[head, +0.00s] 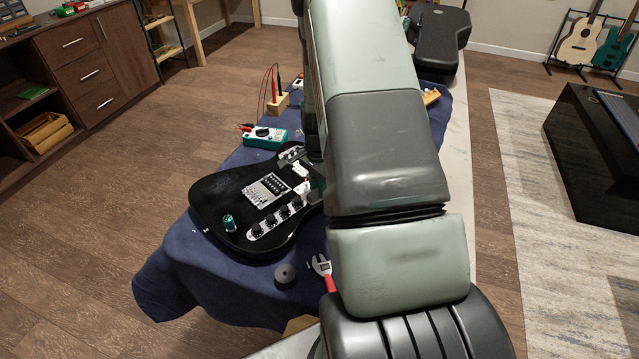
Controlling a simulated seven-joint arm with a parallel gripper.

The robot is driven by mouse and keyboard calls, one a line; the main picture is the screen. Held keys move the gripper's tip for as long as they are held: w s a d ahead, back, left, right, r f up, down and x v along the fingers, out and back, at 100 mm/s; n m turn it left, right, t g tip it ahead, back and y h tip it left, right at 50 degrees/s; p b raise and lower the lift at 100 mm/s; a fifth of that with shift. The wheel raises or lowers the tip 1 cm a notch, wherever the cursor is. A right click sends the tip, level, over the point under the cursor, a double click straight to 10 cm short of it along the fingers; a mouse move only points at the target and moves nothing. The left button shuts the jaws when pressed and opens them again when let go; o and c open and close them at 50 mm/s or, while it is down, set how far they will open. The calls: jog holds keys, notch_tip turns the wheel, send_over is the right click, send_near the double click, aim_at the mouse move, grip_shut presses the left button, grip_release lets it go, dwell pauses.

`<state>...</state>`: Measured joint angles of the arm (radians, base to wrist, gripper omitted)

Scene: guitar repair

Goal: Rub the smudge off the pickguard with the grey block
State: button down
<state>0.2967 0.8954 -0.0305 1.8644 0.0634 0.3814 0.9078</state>
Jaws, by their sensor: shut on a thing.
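A black electric guitar body (228,190) lies on the blue cloth, with a silver bridge and a row of dark knobs on a metal plate. My gripper (315,186) is low over the right side of the guitar, at the edge of my arm, which covers most of it. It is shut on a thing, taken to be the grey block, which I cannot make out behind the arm. The smudge does not show clearly, and the right part of the guitar with its pickguard area is hidden. I cannot tell whether the block touches the pickguard.
A dark grey roll (285,275) and a red-handled wrench (323,270) lie in front. A teal multimeter (264,137) and a wooden probe block (279,104) are behind. The blue cloth (190,270) is clear at front left.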

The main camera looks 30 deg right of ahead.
jog(key=shift+f, duration=0.25)
jog(key=shift+a, duration=0.15)
jog(key=shift+s+a+r, duration=0.1)
jog(key=shift+s+a, duration=0.05)
jog(key=shift+a, duration=0.15)
jog(key=shift+d, duration=0.1)
jog(key=shift+d, duration=0.4)
jog(key=shift+a, duration=0.1)
jog(key=shift+a, duration=0.55)
jog(key=shift+s+f, duration=0.1)
jog(key=shift+f, duration=0.1)
